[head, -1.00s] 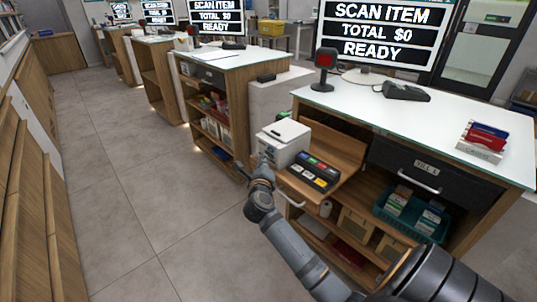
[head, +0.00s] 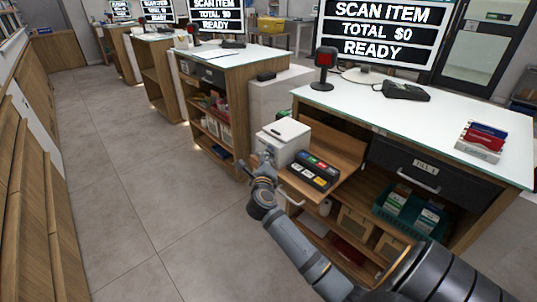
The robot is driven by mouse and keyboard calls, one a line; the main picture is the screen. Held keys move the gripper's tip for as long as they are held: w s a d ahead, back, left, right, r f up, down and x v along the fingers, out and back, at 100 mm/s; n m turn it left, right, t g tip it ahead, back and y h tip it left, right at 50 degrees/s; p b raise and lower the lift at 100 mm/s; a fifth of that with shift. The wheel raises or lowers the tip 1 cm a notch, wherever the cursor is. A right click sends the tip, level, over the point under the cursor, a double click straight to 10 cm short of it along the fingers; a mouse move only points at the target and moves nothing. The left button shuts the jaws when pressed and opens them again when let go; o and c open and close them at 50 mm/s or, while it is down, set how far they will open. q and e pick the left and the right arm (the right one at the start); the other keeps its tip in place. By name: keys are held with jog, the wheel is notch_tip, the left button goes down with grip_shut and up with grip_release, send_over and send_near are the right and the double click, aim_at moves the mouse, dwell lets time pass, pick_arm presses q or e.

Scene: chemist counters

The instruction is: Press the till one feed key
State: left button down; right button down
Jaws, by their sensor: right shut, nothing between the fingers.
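The nearest counter has a black drawer (head: 405,168) with a label that reads as till 1. A white box-shaped printer (head: 287,138) stands on the wooden shelf at that counter's left end. Its front face is partly hidden by my right gripper (head: 267,160). The right gripper is shut and empty, with its tip at the printer's front left side. I cannot tell whether it touches the printer. The feed key is too small or hidden to make out. My left gripper is not in view.
A black keypad with coloured keys (head: 314,170) lies right of the printer on the same shelf. A red-faced scanner (head: 324,68), a screen (head: 380,35) and a card terminal (head: 407,90) stand on the counter top. The floor (head: 140,190) at left is clear.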

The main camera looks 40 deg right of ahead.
dwell(0.3)
jog(key=shift+a, duration=0.75)
jog(key=a, duration=0.5)
jog(key=shift+s+p, duration=0.25)
jog(key=shift+p, duration=0.1)
dwell(0.4)
